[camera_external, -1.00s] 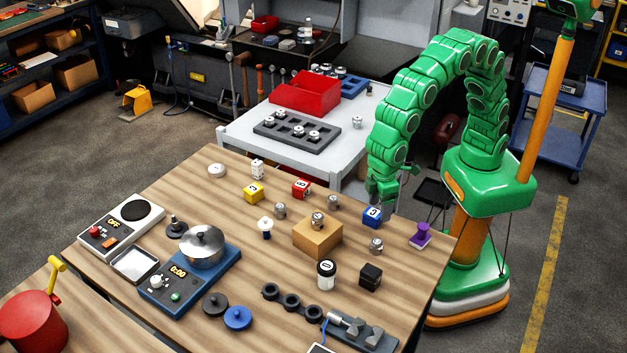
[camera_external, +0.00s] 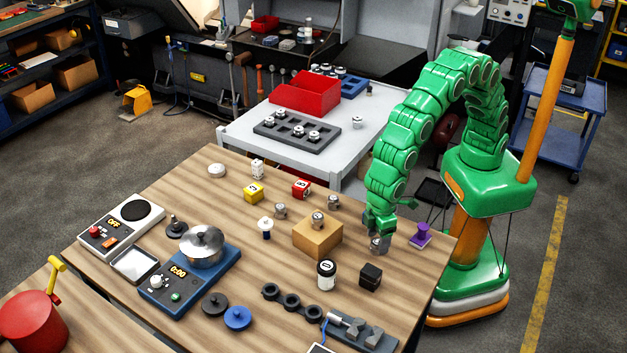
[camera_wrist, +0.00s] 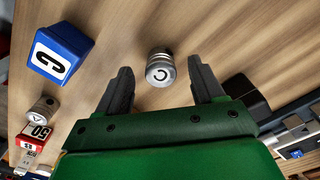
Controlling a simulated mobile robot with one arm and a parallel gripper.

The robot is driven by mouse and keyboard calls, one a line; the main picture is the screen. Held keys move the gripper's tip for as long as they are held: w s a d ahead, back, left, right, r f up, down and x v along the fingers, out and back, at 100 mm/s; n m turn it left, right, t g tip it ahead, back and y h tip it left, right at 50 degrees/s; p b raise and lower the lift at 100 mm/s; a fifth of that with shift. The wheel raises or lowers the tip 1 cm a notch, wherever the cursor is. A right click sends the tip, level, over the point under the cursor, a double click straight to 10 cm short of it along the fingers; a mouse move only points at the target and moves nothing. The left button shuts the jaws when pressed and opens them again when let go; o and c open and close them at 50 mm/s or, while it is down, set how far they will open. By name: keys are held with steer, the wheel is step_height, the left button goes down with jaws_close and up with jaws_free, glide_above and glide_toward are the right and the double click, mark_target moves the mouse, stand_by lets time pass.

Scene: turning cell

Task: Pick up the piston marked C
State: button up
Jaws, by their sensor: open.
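The piston marked C (camera_wrist: 160,70) is a small silver cylinder with a dark C on its top. In the wrist view it stands between and just ahead of my gripper's fingertips (camera_wrist: 157,78), with space on both sides. My gripper (camera_external: 379,232) is open and empty. In the external view it points down over this piston (camera_external: 379,246) near the table's right edge, partly covering it. Other silver pistons stand on the wooden block (camera_external: 318,240) and beside it; one with an A-like mark (camera_wrist: 43,108) shows in the wrist view.
A blue cube (camera_wrist: 62,52) with a C-like mark lies close to the left finger in the wrist view. A black cube (camera_external: 370,276), a purple piece (camera_external: 421,236) and a white-and-black jar (camera_external: 326,275) stand nearby. A grey tray (camera_external: 295,138) with pistons is on the back table.

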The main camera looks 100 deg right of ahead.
step_height(320, 180, down, 2)
steer(key=shift+f, duration=0.2)
steer(key=c, duration=1.2)
steer(key=shift+r, duration=0.1)
steer(key=shift+r, duration=1.6)
steer(key=s+d+r, duration=0.2)
steer(key=s+r, duration=0.1)
steer(key=s, duration=0.1)
steer(key=s+d+r, duration=0.2)
steer(key=s+r, duration=0.1)
steer(key=s, duration=0.1)
steer(key=s+d+r, duration=0.3)
steer(key=s, duration=0.1)
steer(key=shift+r, duration=0.35)
